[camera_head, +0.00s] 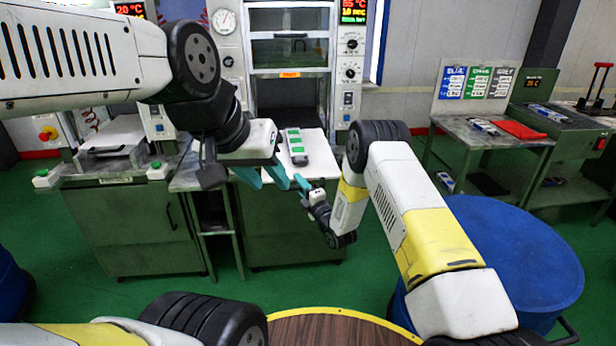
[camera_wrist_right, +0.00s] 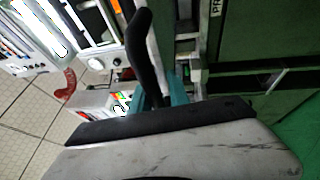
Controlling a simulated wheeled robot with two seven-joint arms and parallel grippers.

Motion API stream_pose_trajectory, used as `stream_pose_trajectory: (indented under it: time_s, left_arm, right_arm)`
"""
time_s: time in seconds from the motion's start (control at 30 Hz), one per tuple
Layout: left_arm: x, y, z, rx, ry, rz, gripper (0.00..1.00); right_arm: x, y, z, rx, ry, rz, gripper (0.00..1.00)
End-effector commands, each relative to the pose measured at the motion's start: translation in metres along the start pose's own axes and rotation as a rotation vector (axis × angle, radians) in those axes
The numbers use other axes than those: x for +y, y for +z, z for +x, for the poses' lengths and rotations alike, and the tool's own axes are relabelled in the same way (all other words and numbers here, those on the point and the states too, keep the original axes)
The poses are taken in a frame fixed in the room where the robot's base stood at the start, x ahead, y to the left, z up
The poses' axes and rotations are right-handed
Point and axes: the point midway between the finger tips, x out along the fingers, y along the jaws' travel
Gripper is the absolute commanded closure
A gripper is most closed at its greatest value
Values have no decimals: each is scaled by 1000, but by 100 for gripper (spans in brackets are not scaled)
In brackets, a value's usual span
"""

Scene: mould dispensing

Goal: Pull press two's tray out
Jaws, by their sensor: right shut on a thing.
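Press two (camera_head: 290,60) stands in the middle of the head view with its chamber open. Its pale tray (camera_head: 325,150) sticks out of the chamber toward me. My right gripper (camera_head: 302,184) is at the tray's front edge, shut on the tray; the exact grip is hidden. In the right wrist view its teal fingers (camera_wrist_right: 172,92) are partly covered by a black curved bar and the gripper body. My left gripper (camera_head: 270,182) hangs left of it, teal fingers apart and empty.
A press with a pale plate (camera_head: 115,135) stands at the left. A side table (camera_head: 480,135) with small items and a red pad (camera_head: 520,130) is at the right. A blue round drum (camera_head: 520,255) and a wooden round top (camera_head: 340,330) are close to me. Green floor lies between.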

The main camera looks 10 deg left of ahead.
Motion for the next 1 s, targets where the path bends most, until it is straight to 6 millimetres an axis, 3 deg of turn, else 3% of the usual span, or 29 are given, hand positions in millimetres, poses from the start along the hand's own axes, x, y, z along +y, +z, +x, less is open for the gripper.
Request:
stream_pose_trajectory:
  time_s: [0.03,0.33,0.37,0.4,1.0]
  left_arm:
    - [0,0,0,0,0,0,64]
    - [0,0,0,0,0,0,64]
    - [0,0,0,0,0,0,64]
    - [0,0,0,0,0,0,64]
    - [0,0,0,0,0,0,64]
  right_arm:
    - [11,1,5,0,28,-5,100]
    - [11,1,5,-1,28,-5,100]
    - [11,1,5,-1,28,-5,72]
    - [11,1,5,-1,27,-5,64]
    - [4,1,1,-1,12,-2,64]
